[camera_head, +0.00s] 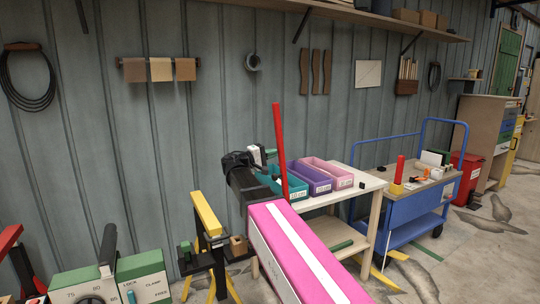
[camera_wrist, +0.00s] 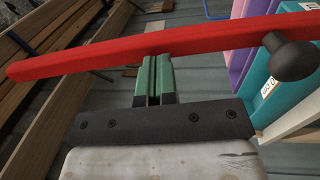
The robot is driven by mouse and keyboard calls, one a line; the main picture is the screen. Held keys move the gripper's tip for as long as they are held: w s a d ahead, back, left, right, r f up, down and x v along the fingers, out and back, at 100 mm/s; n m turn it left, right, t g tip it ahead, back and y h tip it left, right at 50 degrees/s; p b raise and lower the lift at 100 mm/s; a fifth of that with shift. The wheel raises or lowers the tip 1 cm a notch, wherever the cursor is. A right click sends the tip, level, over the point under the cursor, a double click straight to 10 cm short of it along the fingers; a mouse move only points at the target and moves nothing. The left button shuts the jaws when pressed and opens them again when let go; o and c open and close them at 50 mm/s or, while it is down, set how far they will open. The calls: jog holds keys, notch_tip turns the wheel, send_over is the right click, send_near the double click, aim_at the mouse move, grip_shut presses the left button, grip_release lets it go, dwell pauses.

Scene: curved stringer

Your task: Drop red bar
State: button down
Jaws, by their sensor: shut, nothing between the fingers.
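The long, thin red bar (camera_head: 279,145) stands nearly upright, slightly tilted, in the head view. Its lower end overlaps the teal bin's front, and I cannot tell what supports it. In the wrist view the red bar (camera_wrist: 225,38) crosses the whole picture just past my fingertips. My gripper (camera_wrist: 155,60) has its green fingers shut together with no bar between them. Whether the fingertips touch the bar is unclear. In the head view my gripper (camera_head: 270,153) is beside the bar, on its left. A dark round knob (camera_wrist: 291,58) overlaps the bar at the right of the wrist view.
The teal bin (camera_head: 268,184), purple bin (camera_head: 310,184) and pink bin (camera_head: 337,179) stand on a pale table (camera_head: 345,195). A blue cart (camera_head: 410,212) stands to the right. A yellow-topped stand (camera_head: 206,213) and a green-topped machine (camera_head: 112,275) are at left.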

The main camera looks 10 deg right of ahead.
jog(key=w+d+f+g+y, duration=0.1)
jog(key=w+d+y, duration=0.25)
jog(key=d, duration=0.65)
jog(key=w+d+f+g+y, duration=0.1)
jog(key=w+d+g+y, duration=0.3)
jog(key=d, duration=0.6)
jog(key=w+d+f+y, duration=0.1)
jog(key=d+f+y, duration=0.2)
jog(key=f, duration=0.2)
jog(key=d+f+y, duration=0.3)
jog(key=d+f, duration=0.1)
jog(key=f, duration=0.2)
jog(key=w+d+f+y, duration=0.1)
jog(key=d+f+y, duration=0.2)
jog(key=d+f, duration=0.1)
jog(key=shift+w+d+f, duration=0.15)
jog(key=shift+w+f, duration=0.15)
jog(key=shift+f, duration=0.4)
jog(key=shift+d+f, duration=0.15)
jog(key=shift+f, duration=0.45)
